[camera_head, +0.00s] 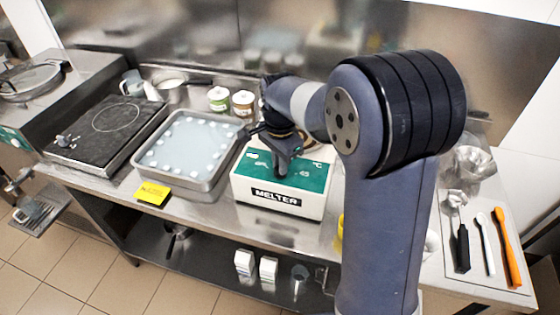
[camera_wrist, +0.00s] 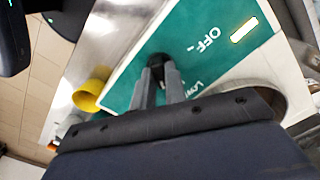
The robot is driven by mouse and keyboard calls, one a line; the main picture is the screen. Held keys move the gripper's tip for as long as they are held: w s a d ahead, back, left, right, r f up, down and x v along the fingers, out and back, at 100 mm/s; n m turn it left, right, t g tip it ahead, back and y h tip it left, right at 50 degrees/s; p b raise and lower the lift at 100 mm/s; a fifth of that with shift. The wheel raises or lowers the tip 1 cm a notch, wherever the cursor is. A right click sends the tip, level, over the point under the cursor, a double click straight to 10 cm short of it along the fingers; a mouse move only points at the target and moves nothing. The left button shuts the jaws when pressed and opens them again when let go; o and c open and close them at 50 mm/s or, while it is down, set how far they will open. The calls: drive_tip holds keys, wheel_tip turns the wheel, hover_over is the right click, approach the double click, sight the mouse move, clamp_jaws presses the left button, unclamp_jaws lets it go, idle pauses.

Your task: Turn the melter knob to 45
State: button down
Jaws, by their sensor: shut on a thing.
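The melter (camera_head: 277,197) is a white box with a green top panel and a black "MELTER" label, standing on the steel counter. Its green panel (camera_wrist: 125,77) fills the middle of the wrist view, with "OFF" and part of another word printed on it. My gripper (camera_head: 284,168) reaches down onto the panel from above. In the wrist view my gripper (camera_wrist: 160,72) is shut on the dark knob (camera_wrist: 158,61). The fingers hide most of the knob, and its pointer and the number 45 cannot be made out.
A steel tray (camera_head: 146,169) with pale liquid and white pieces stands left of the melter, with a yellow note (camera_head: 153,193) before it. Jars (camera_head: 219,99) stand behind. Tools, including an orange spatula (camera_head: 507,247), lie at right. A yellow cup (camera_wrist: 91,93) is beside the melter.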

drive_tip(key=m, duration=0.3)
drive_tip(key=shift+m, duration=2.2)
drive_tip(key=c, duration=1.4)
unclamp_jaws()
drive_tip(key=shift+c, duration=0.2)
wheel_tip(320, 180, up, 11)
drive_tip(key=shift+f, duration=0.2)
